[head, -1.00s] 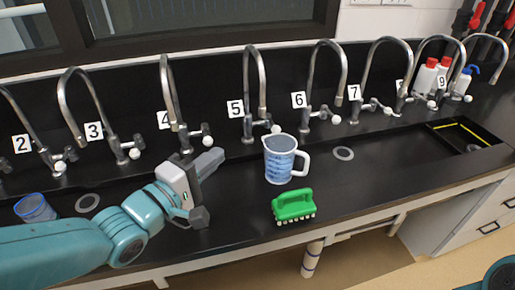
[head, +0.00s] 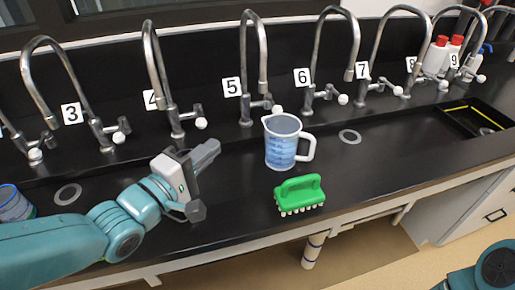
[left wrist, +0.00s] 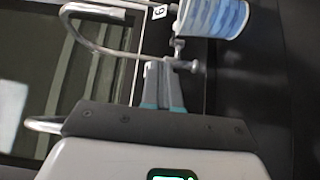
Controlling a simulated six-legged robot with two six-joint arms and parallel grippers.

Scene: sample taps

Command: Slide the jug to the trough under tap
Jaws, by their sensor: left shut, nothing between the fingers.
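The clear jug (head: 282,150) with a blue-tinted lower part and a white handle on its right stands upright on the black bench, in front of taps 5 (head: 254,75) and 6 (head: 328,65). It also shows at the top of the left wrist view (left wrist: 213,16). My left gripper (head: 212,150) is left of the jug, apart from it. Its fingers (left wrist: 162,85) are together and empty in the left wrist view. A recessed black trough (head: 440,119) with a yellow strip lies at the far right, near taps 8 and 9. My right gripper is out of view.
A green brush (head: 300,194) lies just in front of the jug, near the bench's front edge. A blue container (head: 14,204) stands at far left. Grey drain discs (head: 349,136) sit in the bench. Bottles (head: 436,57) stand at back right. Bench right of the jug is mostly clear.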

